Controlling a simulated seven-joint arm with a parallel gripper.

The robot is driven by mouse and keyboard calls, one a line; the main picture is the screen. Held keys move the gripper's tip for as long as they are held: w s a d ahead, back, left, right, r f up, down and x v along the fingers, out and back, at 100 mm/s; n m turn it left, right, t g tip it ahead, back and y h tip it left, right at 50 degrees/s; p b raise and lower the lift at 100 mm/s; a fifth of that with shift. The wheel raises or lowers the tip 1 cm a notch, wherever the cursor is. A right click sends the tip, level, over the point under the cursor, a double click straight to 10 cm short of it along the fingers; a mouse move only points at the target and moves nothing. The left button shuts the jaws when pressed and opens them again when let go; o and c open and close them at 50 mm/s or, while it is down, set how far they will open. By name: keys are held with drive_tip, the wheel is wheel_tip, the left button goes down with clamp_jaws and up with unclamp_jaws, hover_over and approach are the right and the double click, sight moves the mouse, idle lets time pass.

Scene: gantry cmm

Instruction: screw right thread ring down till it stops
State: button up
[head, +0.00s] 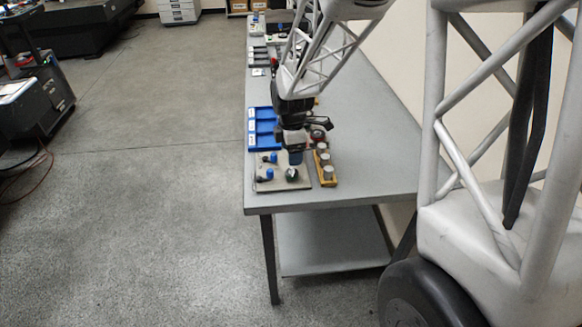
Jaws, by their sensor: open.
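A flat grey-beige plate (264,184) lies near the table's front end. On its right part stands a small dark round piece with a lighter top (291,175), which may be the right thread ring; it is too small to tell ring from thread. Two blue-topped pieces, one at the back (271,158) and one in front (269,174), stand on its left part. My gripper (295,158) points down over the back right of the plate, just behind and above the dark round piece. It is open; its fingertips are small, and contact with anything cannot be made out.
A yellow rack (328,182) with several round grey-topped pieces stands right of the plate. A blue compartment tray (251,139) lies behind the plate. More trays and parts sit farther back. The table's right side (385,165) is clear.

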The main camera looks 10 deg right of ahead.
sight(292, 169)
drive_tip(key=shift+f, duration=0.1)
idle(0.3)
drive_tip(key=shift+f, duration=3.8)
drive_tip(key=shift+c, duration=0.3)
drive_tip(key=c, duration=0.9)
